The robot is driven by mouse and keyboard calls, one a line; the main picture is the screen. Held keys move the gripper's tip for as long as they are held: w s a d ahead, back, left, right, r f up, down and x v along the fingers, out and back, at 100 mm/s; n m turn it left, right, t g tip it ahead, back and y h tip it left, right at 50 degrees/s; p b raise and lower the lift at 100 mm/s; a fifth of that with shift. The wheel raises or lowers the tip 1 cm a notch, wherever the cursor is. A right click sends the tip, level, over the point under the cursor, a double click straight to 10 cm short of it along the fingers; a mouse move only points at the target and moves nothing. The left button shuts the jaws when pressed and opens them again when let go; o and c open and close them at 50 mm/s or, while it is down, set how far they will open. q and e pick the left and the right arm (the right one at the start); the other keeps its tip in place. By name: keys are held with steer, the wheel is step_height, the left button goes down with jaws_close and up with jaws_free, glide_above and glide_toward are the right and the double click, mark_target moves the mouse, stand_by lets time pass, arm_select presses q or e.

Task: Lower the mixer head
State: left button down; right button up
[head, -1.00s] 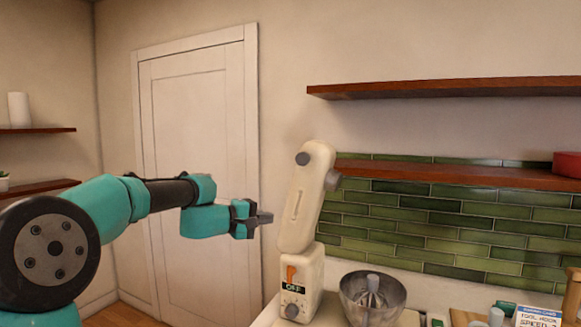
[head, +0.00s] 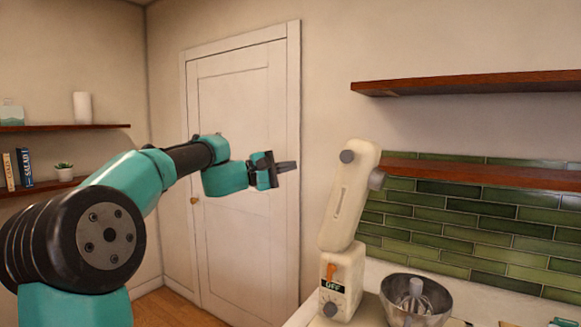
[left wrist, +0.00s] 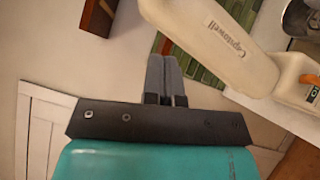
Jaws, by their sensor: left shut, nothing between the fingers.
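The cream stand mixer stands on the counter in the head view. Its mixer head (head: 351,195) is tilted up steeply. Its base (head: 340,284) has an orange lever and a label reading OFF. The mixer head also shows in the left wrist view (left wrist: 225,40), at upper right. A metal bowl (head: 416,300) with a whisk-like tool in it sits right of the base. My left gripper (head: 287,166) is shut and empty, left of the raised head and apart from it. It shows in the left wrist view too (left wrist: 165,80). My right gripper is not in view.
A wooden shelf (head: 470,84) and a lower one (head: 490,174) run along the wall right of the mixer, with green tiles (head: 470,220) below. A white door (head: 245,170) is behind my left arm. Free air lies between gripper and mixer.

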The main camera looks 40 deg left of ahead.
arm_select(q)
steer(key=w+d+r, duration=0.1)
steer(key=w+d, duration=0.6)
steer(key=shift+w+d+r, duration=0.35)
steer(key=shift+w+r, duration=0.05)
steer(key=shift+d, duration=0.2)
